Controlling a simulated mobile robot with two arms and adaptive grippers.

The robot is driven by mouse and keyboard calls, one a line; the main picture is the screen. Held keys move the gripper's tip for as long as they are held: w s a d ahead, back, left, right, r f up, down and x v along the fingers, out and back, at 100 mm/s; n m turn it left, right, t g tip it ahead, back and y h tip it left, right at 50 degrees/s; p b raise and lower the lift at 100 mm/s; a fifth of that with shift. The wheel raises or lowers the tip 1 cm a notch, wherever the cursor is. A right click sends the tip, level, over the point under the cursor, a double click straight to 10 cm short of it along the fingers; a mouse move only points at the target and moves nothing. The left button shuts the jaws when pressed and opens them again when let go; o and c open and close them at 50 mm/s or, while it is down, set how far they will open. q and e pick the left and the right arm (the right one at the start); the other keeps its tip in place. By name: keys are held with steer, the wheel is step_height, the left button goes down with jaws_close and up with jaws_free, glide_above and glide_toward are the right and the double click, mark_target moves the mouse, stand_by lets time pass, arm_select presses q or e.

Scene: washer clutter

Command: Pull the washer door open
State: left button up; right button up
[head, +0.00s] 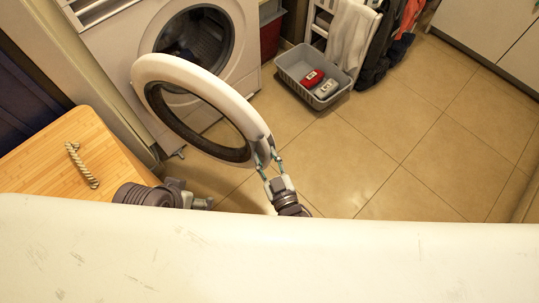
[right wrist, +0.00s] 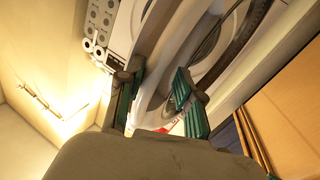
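The white washer (head: 170,40) stands at the back left of the head view, its round drum opening uncovered. The washer door (head: 185,72), a white ring with dark glass, is swung well out from it towards me. My right gripper (head: 267,152) is at the door's near rim, fingers pointing at it. In the right wrist view, the green-padded fingers (right wrist: 157,95) are spread apart, with the pale door rim seen beyond and between them; contact is unclear. My left gripper (head: 195,199) is low at left, partly hidden by my body, beside the wooden cabinet; its fingers are not clear.
A wooden cabinet (head: 65,160) with a rope handle is at left. A grey basket (head: 300,72) with red and grey items sits on the floor, near a white rack (head: 322,18) with hanging cloths. The tiled floor (head: 400,140) at right is clear.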

steer(key=shift+o, duration=1)
steer(key=shift+w+a+r, duration=0.15)
steer(key=shift+a, duration=0.3)
steer(key=shift+d+r, duration=0.1)
steer(key=shift+d, duration=0.1)
steer(key=v, duration=1.2)
steer(key=shift+f, duration=0.2)
steer(key=shift+d, duration=0.15)
